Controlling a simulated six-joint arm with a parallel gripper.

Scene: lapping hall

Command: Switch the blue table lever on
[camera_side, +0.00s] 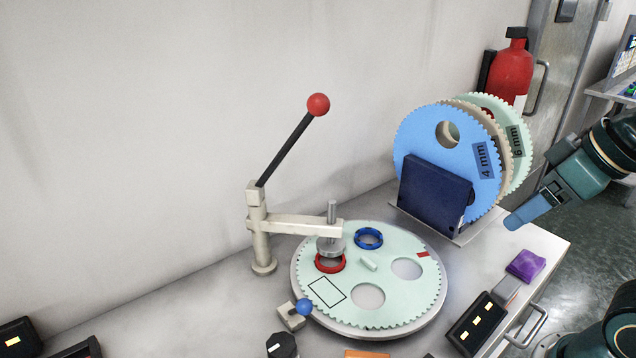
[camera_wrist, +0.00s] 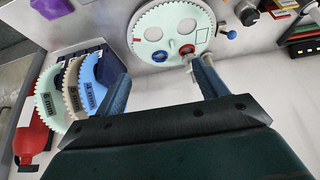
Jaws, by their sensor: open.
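The blue table lever is a small lever with a blue ball knob (camera_side: 304,307) on a pale block (camera_side: 290,317), at the front left edge of the round plate. In the wrist view its blue knob (camera_wrist: 231,34) shows at upper right, beyond the plate's rim. I cannot tell its on or off marking. My gripper (camera_side: 530,210) is at the right of the side view, high and well apart from the lever, beside the disc rack. In the wrist view my gripper (camera_wrist: 163,85) is open, with nothing between its two blue fingers.
A toothed pale green plate (camera_side: 400,297) carries a red ring (camera_side: 330,263) and a blue ring (camera_side: 369,238). A press arm with a red-ball handle (camera_side: 318,104) stands over it. A rack of upright discs (camera_side: 432,190), a purple block (camera_side: 525,265) and a black knob (camera_side: 282,345) stand around.

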